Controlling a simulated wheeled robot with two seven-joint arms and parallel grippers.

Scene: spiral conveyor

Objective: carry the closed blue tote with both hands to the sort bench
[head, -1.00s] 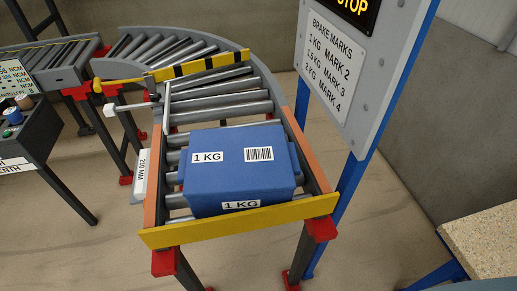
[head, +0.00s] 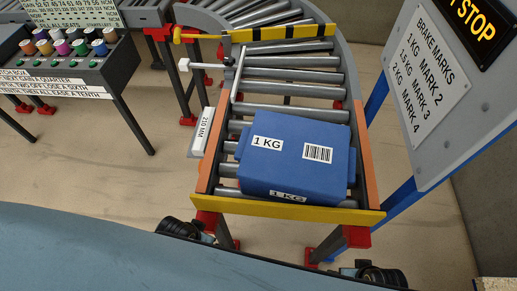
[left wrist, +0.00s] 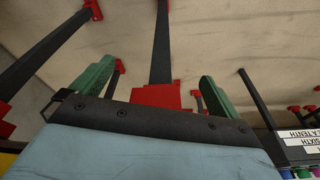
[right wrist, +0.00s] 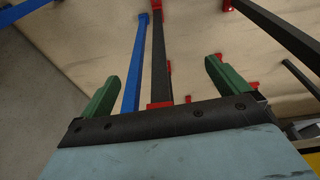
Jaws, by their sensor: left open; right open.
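The closed blue tote (head: 300,150), with 1 KG labels and a barcode, sits slightly turned on the rollers at the near end of the conveyor, behind the yellow end bar (head: 290,210). My left gripper (left wrist: 157,72) is open and empty, its green fingers apart in the left wrist view. My right gripper (right wrist: 160,72) is also open and empty in the right wrist view. Both wrist views show floor and stand legs, not the tote. In the head view only dark parts of my arms show below the end bar; the fingers are hidden. Neither gripper visibly touches the tote.
A speckled tan surface (head: 495,284) shows at the lower right corner; I cannot tell if it is the sort bench. A sign board (head: 455,85) on blue posts stands right of the conveyor. A dark console (head: 75,75) with coloured knobs stands left.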

